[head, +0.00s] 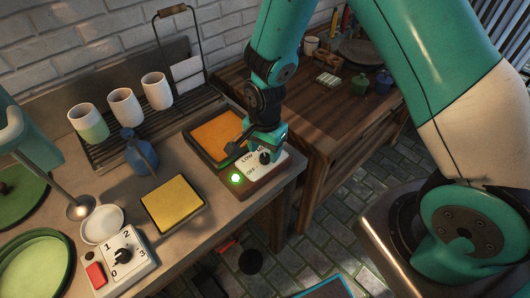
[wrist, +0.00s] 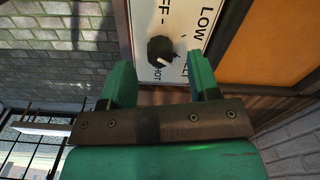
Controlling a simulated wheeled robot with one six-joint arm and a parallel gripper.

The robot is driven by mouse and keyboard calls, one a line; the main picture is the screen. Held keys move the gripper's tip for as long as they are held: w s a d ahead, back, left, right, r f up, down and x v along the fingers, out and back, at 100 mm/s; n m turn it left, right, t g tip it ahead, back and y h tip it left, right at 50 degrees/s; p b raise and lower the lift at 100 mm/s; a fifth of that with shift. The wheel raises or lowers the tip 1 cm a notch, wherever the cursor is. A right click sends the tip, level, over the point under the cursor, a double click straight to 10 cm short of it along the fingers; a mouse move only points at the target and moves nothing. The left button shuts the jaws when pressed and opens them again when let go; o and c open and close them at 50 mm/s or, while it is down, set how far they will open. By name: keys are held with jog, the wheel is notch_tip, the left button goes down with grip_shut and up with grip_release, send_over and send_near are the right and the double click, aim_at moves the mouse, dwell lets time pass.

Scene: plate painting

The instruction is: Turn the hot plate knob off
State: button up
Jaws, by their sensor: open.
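The hot plate has an orange top (head: 218,135) and a pale front panel (head: 252,168) with OFF and LOW readable and a lit green lamp (head: 236,178). Its black knob (head: 266,158) sits on this panel, partly shaded by my gripper. In the wrist view the knob (wrist: 160,50) lies just ahead of and between the two fingers, with clear gaps on both sides. Its white mark points toward the HOT and MELT side, away from OFF. My gripper (wrist: 161,66) is open and empty; in the head view it hangs right over the panel.
A yellow slab (head: 172,204) and a blue bottle (head: 140,152) stand left of the hot plate. A second control box (head: 120,262) with a numbered dial is at the lower left. Cups (head: 124,106) stand on a rack behind. The counter's right edge is close.

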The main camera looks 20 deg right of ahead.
aim_at(265, 159)
jog(key=shift+f, duration=1.3)
jog(key=c, duration=0.9)
